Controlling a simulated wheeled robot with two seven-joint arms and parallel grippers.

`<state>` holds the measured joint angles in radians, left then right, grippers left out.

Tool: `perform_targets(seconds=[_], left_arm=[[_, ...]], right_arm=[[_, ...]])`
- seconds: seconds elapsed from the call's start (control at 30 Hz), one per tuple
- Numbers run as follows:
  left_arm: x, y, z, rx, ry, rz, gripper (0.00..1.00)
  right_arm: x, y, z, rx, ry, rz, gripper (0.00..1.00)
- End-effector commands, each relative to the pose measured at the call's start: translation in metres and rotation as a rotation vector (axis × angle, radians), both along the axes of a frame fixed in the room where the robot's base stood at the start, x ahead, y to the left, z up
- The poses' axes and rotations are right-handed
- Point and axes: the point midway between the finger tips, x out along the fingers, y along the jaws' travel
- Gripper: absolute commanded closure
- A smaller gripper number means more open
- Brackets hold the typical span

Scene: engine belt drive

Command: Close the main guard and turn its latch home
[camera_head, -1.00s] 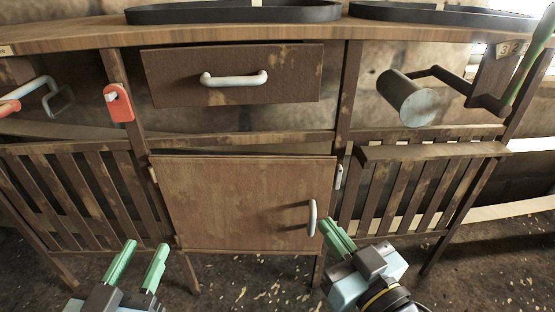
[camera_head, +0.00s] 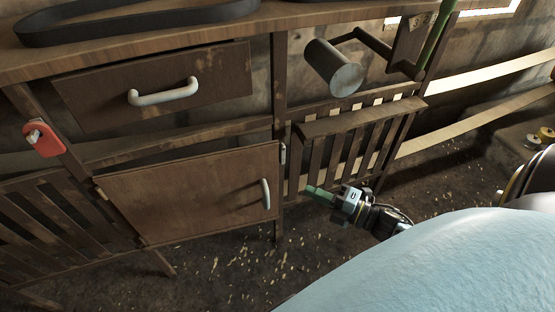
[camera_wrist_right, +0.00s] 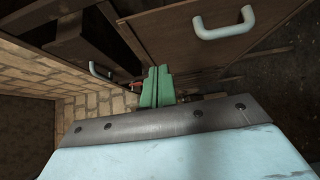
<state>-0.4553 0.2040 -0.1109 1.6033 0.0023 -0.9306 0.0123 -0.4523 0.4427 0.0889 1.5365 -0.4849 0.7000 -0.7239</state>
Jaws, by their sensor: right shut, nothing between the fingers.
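A wooden door panel (camera_head: 185,195) with an upright pale handle (camera_head: 266,194) fills the lower middle of the bench front in the head view. It looks like the guard, but I cannot tell whether it is fully closed. A small pale latch-like piece (camera_head: 283,153) sits on the post at its upper right. My right gripper (camera_head: 313,190) is shut and empty, right of the door, in front of the slatted panel. Its green fingers (camera_wrist_right: 157,87) lie together in the right wrist view, below a pale handle (camera_wrist_right: 225,24) on a brown panel. My left gripper is out of view.
A drawer (camera_head: 150,85) with a pale handle is above the door. A red tag-like piece (camera_head: 43,139) hangs on the left post. A grey cylinder (camera_head: 334,68) on an arm juts out at upper right. A slatted panel (camera_head: 350,140) stands right of the door. The floor in front looks open.

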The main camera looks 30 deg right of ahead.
Motion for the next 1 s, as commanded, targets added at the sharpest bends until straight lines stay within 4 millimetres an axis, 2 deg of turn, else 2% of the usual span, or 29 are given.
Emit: perform_targets(seconds=[0.17, 0.57, 0.8, 1.0], left_arm=[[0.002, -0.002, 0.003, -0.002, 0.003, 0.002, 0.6], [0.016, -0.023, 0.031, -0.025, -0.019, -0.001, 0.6], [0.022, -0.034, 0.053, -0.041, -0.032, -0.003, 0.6], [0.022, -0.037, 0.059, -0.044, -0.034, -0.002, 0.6]], right_arm=[[0.017, 0.008, -0.001, -0.009, -0.007, 0.006, 1.0], [0.093, 0.045, -0.001, -0.005, -0.006, 0.003, 1.0], [0.12, 0.032, -0.002, -0.006, -0.004, 0.003, 1.0], [0.126, 0.03, -0.001, -0.005, -0.001, 0.003, 1.0]])
